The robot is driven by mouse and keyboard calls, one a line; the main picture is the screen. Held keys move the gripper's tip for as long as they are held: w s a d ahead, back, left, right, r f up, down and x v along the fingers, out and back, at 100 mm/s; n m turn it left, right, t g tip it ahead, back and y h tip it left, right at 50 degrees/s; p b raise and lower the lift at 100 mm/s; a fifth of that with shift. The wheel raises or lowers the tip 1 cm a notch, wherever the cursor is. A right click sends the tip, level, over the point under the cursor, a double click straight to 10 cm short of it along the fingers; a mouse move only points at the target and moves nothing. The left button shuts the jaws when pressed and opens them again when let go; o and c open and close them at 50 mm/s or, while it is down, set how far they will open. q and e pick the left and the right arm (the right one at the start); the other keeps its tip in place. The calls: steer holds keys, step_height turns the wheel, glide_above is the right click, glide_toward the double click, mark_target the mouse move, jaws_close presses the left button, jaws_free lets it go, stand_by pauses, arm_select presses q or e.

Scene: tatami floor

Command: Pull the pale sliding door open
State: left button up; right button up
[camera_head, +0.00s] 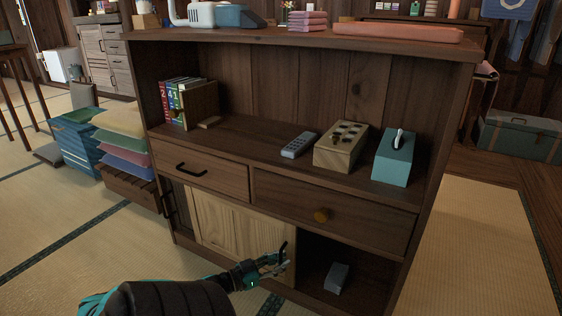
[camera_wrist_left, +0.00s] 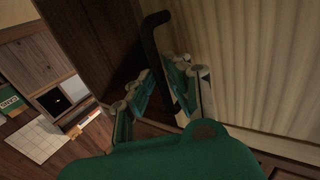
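The pale sliding door (camera_head: 225,221) covers the middle of the low cabinet's bottom section, and fills the right of the left wrist view (camera_wrist_left: 262,60). Its black handle (camera_head: 283,250) is near its right edge; the handle also shows in the left wrist view (camera_wrist_left: 152,38). My left gripper (camera_head: 272,264) is at the handle. In the left wrist view its fingers (camera_wrist_left: 168,88) are apart, with the handle bar running down between them; contact is unclear. My right gripper is out of view.
Right of the door, an open compartment holds a small grey box (camera_head: 336,278). Drawers (camera_head: 330,205) sit above. A dark panel with a black handle (camera_head: 168,204) is at the left. Stacked crates (camera_head: 80,145) stand left of the cabinet. Tatami at the right is clear.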

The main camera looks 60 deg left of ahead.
arm_select(q)
steer(key=shift+w+r, duration=0.1)
steer(key=s, duration=1.2)
steer(key=shift+a, duration=0.3)
